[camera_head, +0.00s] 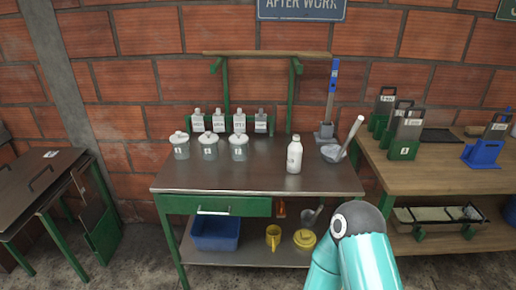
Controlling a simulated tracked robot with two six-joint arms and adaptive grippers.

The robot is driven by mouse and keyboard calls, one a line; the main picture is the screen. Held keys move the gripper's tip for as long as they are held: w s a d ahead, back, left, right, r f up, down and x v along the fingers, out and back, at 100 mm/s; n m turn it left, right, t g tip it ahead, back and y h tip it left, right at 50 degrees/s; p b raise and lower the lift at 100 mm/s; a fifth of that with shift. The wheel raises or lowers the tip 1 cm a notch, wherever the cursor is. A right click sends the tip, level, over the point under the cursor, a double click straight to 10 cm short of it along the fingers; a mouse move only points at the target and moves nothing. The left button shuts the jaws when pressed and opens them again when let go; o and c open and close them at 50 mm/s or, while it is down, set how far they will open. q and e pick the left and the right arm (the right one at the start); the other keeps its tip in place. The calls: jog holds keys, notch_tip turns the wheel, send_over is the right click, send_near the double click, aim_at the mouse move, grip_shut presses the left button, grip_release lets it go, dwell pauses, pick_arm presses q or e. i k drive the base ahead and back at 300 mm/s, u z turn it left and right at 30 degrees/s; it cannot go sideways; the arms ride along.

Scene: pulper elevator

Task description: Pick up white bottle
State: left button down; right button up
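A white bottle (294,155) stands upright on the metal-topped table (225,182), right of the table's middle. Nothing covers it and nothing touches it from the sides. Part of my teal and grey arm shows low in the picture, right of centre, in front of the table's right leg area. Neither of my grippers shows, so their state and what they hold cannot be seen.
Three lidded glass jars (210,147) stand left of the bottle, before a green rack (250,124) of several small labelled bottles. A mortar with a pestle (333,152) stands to the right. A blue bin (216,232) and yellow containers (304,240) sit below. The tabletop's front is clear.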

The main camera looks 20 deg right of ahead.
aim_at(295, 154)
jog(key=z, duration=0.15)
jog(key=i, duration=1.1)
jog(key=z, duration=0.7)
